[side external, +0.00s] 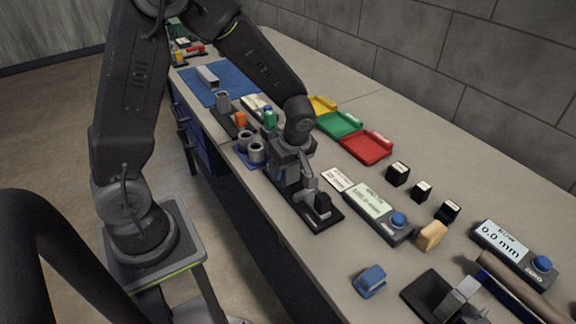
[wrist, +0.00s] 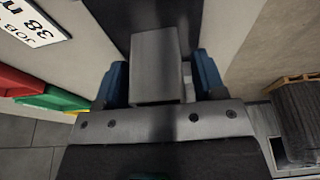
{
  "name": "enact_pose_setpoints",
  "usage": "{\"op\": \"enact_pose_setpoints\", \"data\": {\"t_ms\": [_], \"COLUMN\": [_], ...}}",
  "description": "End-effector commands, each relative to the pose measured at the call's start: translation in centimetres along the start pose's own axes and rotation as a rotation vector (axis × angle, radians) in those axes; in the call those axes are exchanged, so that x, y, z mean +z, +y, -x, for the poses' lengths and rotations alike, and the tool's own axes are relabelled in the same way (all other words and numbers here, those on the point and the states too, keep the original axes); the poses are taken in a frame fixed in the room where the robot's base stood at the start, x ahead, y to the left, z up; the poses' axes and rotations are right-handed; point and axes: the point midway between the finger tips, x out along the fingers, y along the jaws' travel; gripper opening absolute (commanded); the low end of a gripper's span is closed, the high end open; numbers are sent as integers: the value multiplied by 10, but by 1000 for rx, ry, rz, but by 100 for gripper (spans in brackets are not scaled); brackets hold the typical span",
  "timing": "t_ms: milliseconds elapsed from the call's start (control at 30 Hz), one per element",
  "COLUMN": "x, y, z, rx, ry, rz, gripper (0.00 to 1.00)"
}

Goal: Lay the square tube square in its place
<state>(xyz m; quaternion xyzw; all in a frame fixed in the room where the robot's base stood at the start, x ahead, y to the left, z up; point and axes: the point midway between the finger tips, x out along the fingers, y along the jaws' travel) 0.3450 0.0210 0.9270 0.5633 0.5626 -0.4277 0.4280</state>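The grey square tube (wrist: 158,70) lies between the two blue fingers of my gripper (wrist: 160,85) in the wrist view. In the side external view my gripper (side external: 291,172) is low over a long black fixture (side external: 310,215) near the bench's front edge. The fixture has a black clamp-like block (side external: 322,203) at its near end. The gripper and wrist hide most of the tube there. I cannot tell whether the tube touches the fixture.
A display box with a blue button (side external: 375,211) and a white label card (side external: 337,179) stand right of the fixture. Red (side external: 367,148) and green (side external: 339,125) trays are behind. Grey cylinders (side external: 251,147) are to the left. A blue mat (side external: 222,84) lies farther back.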

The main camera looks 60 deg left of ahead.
Motion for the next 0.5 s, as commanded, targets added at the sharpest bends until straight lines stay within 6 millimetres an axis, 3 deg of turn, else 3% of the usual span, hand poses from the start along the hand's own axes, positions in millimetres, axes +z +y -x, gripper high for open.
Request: {"op": "enact_pose_setpoints", "data": {"t_ms": [333,500], "x": [0,0], "y": [0,1], "z": [1,18], "rx": [-1,4], "ry": [0,1], "rz": [0,2], "gripper": [72,72]}}
